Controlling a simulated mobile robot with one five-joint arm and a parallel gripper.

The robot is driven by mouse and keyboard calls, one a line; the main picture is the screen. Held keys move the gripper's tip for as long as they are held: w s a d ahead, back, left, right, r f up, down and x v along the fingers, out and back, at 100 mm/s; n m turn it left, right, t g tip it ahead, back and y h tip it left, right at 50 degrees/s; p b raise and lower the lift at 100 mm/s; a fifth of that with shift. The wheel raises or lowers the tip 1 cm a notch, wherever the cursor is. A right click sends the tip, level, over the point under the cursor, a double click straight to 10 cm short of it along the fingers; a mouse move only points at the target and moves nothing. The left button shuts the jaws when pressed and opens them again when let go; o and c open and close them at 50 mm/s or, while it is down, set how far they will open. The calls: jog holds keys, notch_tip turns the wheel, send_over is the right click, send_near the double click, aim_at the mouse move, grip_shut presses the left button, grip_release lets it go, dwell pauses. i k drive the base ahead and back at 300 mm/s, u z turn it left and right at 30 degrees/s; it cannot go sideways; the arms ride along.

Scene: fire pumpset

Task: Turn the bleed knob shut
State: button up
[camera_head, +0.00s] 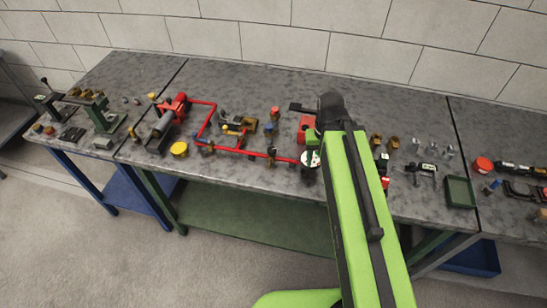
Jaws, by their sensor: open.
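My gripper (331,106) is a dark shape at the far end of my green arm, over the back half of the bench right of the red pipework. It is open; its fingertips are seen from behind and are hard to make out. I cannot tell for sure which small part is the bleed knob. A red-topped fitting (275,113) stands left of my gripper, apart from it. A blue and brass fitting (269,129) is just in front of that. A round white-faced gauge (310,158) sits at the pipe's right end, partly hidden by my arm.
Red pipe (235,151) runs from a red pump (172,107) across the grey bench (235,84). A yellow disc (180,149) lies near the front. A red and green block (307,126) is close beside my gripper. A green tray (460,191) and several small fittings lie at right.

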aim_at(271, 150)
jog(key=u, duration=0.35)
jog(key=k, duration=0.65)
jog(key=u, duration=0.95)
jog(key=k, duration=0.8)
jog(key=u, duration=0.2)
jog(key=i, duration=1.45)
jog(key=u, duration=0.4)
